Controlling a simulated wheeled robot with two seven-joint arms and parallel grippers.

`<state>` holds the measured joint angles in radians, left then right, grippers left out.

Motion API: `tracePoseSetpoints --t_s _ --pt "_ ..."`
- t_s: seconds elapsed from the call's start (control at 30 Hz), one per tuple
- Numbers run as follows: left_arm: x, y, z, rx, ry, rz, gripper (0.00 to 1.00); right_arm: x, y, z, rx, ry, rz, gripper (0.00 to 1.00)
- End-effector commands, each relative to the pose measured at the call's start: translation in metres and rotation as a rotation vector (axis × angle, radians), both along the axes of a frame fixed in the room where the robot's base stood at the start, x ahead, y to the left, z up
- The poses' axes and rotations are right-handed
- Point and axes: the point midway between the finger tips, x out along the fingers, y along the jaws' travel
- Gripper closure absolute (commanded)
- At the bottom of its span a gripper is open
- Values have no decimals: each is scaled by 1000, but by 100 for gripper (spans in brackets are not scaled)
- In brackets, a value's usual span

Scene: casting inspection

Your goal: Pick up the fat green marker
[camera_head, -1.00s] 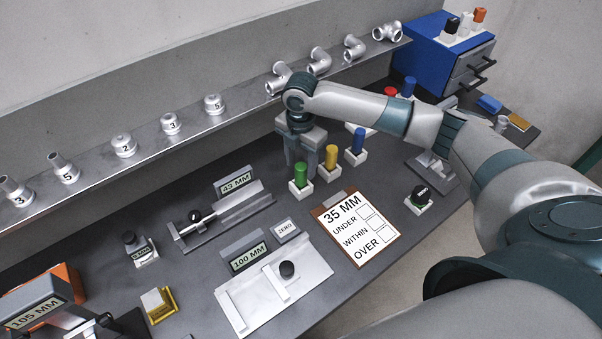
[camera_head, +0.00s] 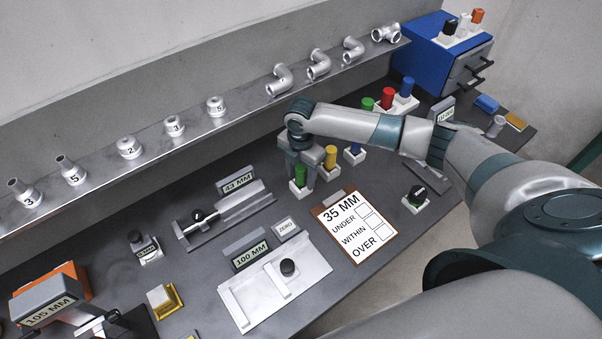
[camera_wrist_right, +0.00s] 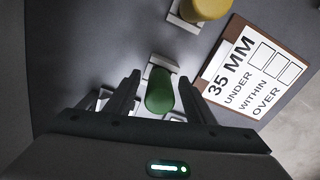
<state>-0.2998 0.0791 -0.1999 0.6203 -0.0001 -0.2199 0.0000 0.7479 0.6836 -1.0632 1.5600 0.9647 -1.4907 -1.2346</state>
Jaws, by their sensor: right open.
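A green marker (camera_head: 300,177) stands upright in a small white holder on the dark table, left of a yellow marker (camera_head: 330,157). My right gripper (camera_head: 302,170) is open and points down at this green marker. In the right wrist view the green marker (camera_wrist_right: 160,95) shows between the two spread fingers of the gripper (camera_wrist_right: 160,82), with no clear contact on either side. A second green marker (camera_head: 367,104) stands farther back, beside a red one. My left gripper is not in view.
The yellow marker and a blue marker (camera_head: 356,144) stand close to the right of the gripper. A clipboard (camera_head: 353,228) lies in front. A metal shelf (camera_head: 245,108) with fittings runs behind. Gauges (camera_head: 275,278) stand to the left.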

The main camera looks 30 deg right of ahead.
Motion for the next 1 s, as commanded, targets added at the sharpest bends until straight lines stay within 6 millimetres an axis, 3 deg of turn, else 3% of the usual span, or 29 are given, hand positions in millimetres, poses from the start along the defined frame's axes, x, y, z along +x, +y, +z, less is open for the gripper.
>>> tracePoseSetpoints --t_s 0.4,0.6,1.0 --pt "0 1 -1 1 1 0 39 0 0 0 0 0 -1 51" --pt "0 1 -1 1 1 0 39 0 0 0 0 0 -1 96" --pt "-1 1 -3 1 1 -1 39 1 0 3 0 -2 -1 96"
